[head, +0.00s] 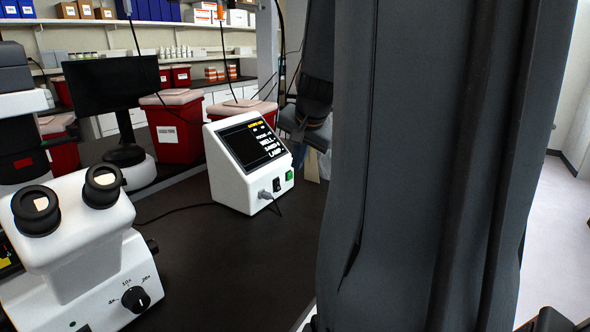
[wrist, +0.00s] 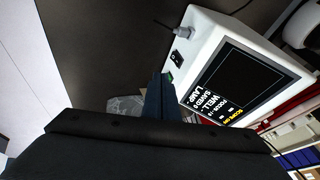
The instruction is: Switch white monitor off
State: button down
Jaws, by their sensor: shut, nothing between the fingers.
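The white monitor (head: 225,172) is a slanted white box on the dark bench in the head view. Its black screen (head: 254,143) is lit with yellow and white text. Its side panel carries a black rocker switch (head: 276,184), a green button (head: 290,175) and a grey cable plug. In the wrist view the monitor (wrist: 208,37) is at upper right, with the black switch (wrist: 177,59) and part of the green button (wrist: 170,76) showing. My gripper (wrist: 161,80) is shut and empty, its tip close beside the green button. I cannot tell whether they touch.
A white microscope (head: 75,235) stands at front left of the bench. A dark display (head: 112,85) and red bins (head: 175,130) stand behind. A cable (head: 180,211) runs along the bench. My arm hides much of the right side of the head view.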

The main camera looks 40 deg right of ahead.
jog(key=shift+s+a+r, duration=0.15)
jog(key=shift+s+r, duration=0.05)
jog(key=shift+r, duration=0.2)
jog(key=s+a+f+n+g+y+p, duration=0.1)
jog(key=s+a+f+n+p, duration=0.1)
jog(key=a, duration=0.8)
jog(key=s+a+f+n+g+y+p, duration=0.1)
jog(key=s+a+n+p, duration=0.3)
jog(key=a+n, duration=0.3)
jog(key=s+a+f+n+g+p, duration=0.1)
jog(key=s+a+n+p, duration=0.3)
jog(key=a, duration=0.9)
jog(key=shift+f+n+g+y+p, duration=0.35)
jog(key=shift+f+n, duration=0.25)
jog(key=shift+f, duration=0.25)
jog(key=shift+s, duration=0.1)
